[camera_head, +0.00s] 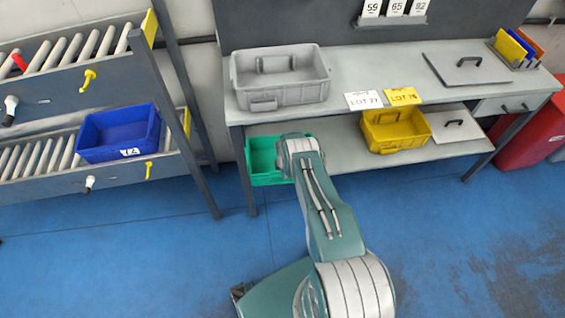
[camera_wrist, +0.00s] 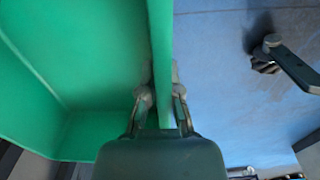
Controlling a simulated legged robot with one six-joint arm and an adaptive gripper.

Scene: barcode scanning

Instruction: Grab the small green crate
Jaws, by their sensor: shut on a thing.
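The small green crate (camera_head: 264,158) is at the left end of the bench's lower shelf in the head view. My arm reaches to its right side and hides part of it. In the wrist view the green crate (camera_wrist: 75,75) fills the left half, and it looks empty inside. My gripper (camera_wrist: 162,98) straddles one wall of the crate, a finger on each side, shut on that wall. In the head view the fingers are hidden behind my arm.
A grey crate (camera_head: 280,92) stands on the bench top above. A yellow crate (camera_head: 395,132) sits farther right on the lower shelf. A blue crate (camera_head: 119,138) rests on the roller rack at left. A bench leg (camera_head: 245,182) stands close by. The blue floor in front is clear.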

